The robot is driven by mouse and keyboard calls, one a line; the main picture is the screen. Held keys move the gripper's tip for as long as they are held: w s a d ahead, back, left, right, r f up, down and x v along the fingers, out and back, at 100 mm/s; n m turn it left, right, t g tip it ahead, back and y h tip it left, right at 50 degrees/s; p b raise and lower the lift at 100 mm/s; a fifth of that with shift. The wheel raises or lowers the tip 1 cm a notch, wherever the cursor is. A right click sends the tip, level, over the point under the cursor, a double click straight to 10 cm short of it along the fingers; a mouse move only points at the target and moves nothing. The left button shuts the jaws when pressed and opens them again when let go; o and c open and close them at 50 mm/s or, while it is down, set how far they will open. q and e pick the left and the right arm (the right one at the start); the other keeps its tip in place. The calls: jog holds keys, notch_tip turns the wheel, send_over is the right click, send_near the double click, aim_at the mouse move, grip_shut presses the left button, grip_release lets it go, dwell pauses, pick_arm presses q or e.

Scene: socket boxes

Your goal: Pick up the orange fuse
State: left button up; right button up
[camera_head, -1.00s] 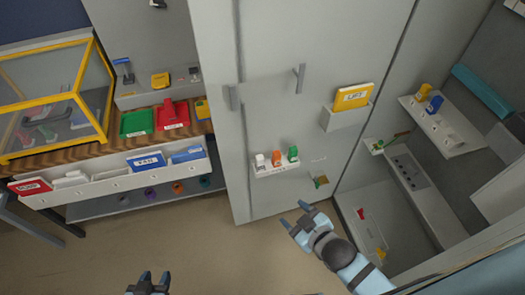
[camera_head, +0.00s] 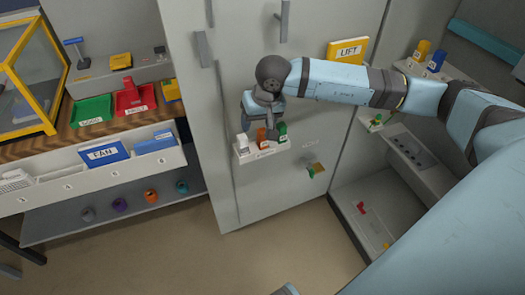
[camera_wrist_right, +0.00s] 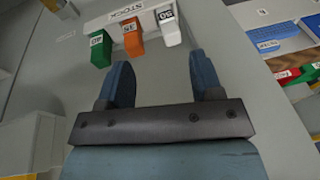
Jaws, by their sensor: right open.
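The orange fuse (camera_head: 262,138) stands in a small white rack (camera_head: 262,153) on the grey cabinet panel, between a white fuse (camera_head: 242,144) and a green fuse (camera_head: 282,132). My right gripper (camera_head: 262,112) is just above the row in the head view and partly covers the fuse tops. In the right wrist view my open right gripper (camera_wrist_right: 165,76) has nothing between its fingers. The orange fuse (camera_wrist_right: 133,40) is beyond the fingertips, left of their middle, and apart from them. The white fuse (camera_wrist_right: 168,28) is closer to the middle. My left gripper is not in view.
A yellow LIFT box (camera_head: 348,50) sits on the panel to the right. A vertical handle (camera_head: 282,20) is above my right wrist. Shelves with bins and a blue FAN box (camera_head: 104,152) are at left. The floor in front is clear.

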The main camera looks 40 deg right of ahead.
aim_at(263, 131)
jog(key=shift+n+t+h, duration=0.3)
jog(key=shift+n+h, duration=0.1)
jog(key=shift+h, duration=0.4)
jog(key=w+d+f, duration=0.1)
jog(key=f, duration=0.1)
jog(key=w+d+f, duration=0.1)
jog(key=f, duration=0.1)
jog(key=w+d+f+b, duration=0.1)
jog(key=d+f, duration=0.1)
jog(key=shift+w+f, duration=0.2)
jog(key=shift+f, duration=0.05)
jog(key=shift+w+d+b+x, duration=0.1)
jog(key=shift+d+b+x, duration=0.1)
jog(key=shift+x, duration=1.3)
jog(key=shift+w+d+b+x, duration=0.15)
jog(key=shift+b+x, duration=0.05)
jog(key=shift+x, duration=1.25)
jog(key=shift+c, duration=0.2)
jog(key=c, duration=0.9)
